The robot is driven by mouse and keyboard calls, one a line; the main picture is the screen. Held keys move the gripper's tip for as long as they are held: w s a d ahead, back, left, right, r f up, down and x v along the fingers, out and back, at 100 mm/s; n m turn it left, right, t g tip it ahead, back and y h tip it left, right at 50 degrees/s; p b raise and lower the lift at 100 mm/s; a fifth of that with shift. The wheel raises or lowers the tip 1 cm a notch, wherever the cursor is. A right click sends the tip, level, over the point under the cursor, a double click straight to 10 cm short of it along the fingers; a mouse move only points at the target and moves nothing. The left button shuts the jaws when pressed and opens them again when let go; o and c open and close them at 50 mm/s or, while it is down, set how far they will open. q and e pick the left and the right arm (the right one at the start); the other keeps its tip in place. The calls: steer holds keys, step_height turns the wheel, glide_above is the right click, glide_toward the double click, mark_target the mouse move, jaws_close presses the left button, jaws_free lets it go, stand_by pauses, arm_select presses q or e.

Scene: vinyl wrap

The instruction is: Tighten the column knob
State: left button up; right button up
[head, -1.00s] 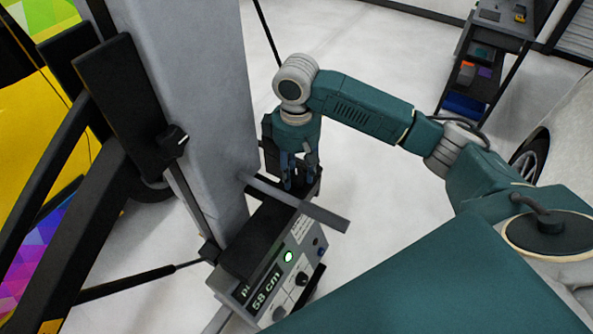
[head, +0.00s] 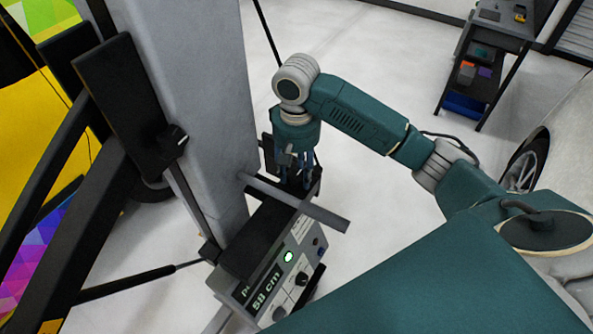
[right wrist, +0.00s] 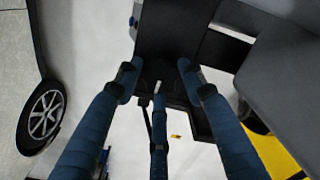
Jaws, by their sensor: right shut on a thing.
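My right gripper (head: 295,182) points down at the far end of the black unit (head: 262,235) beside the grey column (head: 200,90). In the right wrist view its blue fingers (right wrist: 158,92) are closed around a small dark knob-like part with a pale mark; the fingers hide most of it. My left gripper is not in view.
The unit's front panel (head: 285,282) shows 58 cm and a lit green button. A grey bar (head: 315,210) crosses above the unit near my gripper. A tool cart (head: 480,80) stands at the back right, near a car wheel (head: 525,165). White floor lies between.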

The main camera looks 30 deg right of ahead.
mark_target(297, 175)
steer(key=shift+w+r, duration=0.15)
steer(key=o, duration=1.2)
step_height(297, 175, up, 12)
steer(key=shift+f, duration=0.1)
